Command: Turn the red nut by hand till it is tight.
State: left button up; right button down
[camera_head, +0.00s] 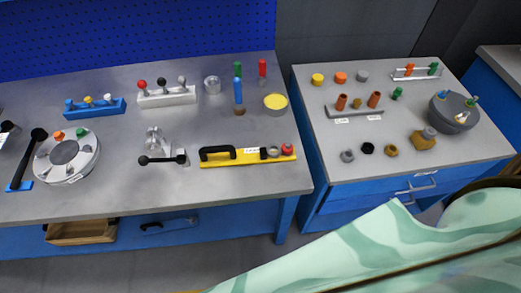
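A black handle (217,152) is at the bar's left end. A dark grey round shell (453,113) with coloured studs is on the right bench. Neither gripper is in view.
A round grey flange (66,157) with coloured knobs lies at the left of the large bench. A black-handled lever (162,159) is left of the yellow bar. The right bench (330,165) carries several small fittings. A gap separates the benches. Bare bench lies in front of the bar.

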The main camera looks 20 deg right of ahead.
aim_at(285, 151)
jog(key=i+l+z, duration=0.1)
jog(key=z, duration=0.95)
jog(key=k+j+z, duration=0.1)
jog(key=k, duration=0.15)
